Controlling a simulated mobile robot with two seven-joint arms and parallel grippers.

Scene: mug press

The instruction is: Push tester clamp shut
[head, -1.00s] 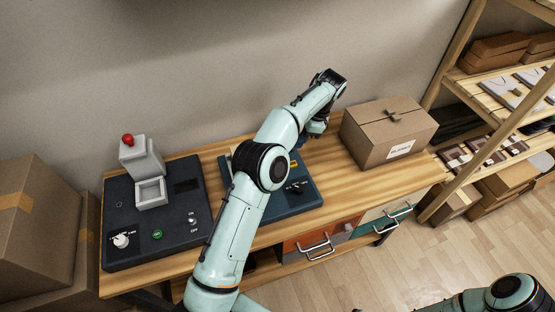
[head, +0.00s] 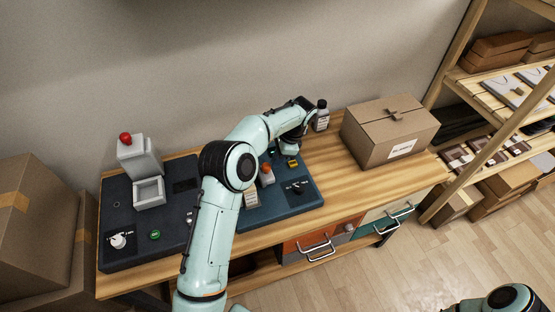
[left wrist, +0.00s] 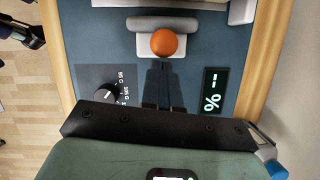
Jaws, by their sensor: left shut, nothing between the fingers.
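The tester is a dark blue panel (head: 255,213) on the bench, right of the grey press unit. Its clamp lever has an orange knob (head: 266,168), partly framed by my left arm. In the left wrist view the orange knob (left wrist: 164,42) sits in front of a grey bar and white block. My left gripper (head: 291,155) is low over the tester, right of the knob. In the left wrist view its fingers (left wrist: 163,82) are together and empty, pointing toward the knob with a small gap in the picture. My right gripper is out of view.
A press unit (head: 150,220) with a red-knobbed grey column stands left of the tester. A dark bottle (head: 321,115) stands behind at the right, near a cardboard box (head: 388,135). The tester's dial (left wrist: 106,94) and percent display (left wrist: 213,90) flank my fingers.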

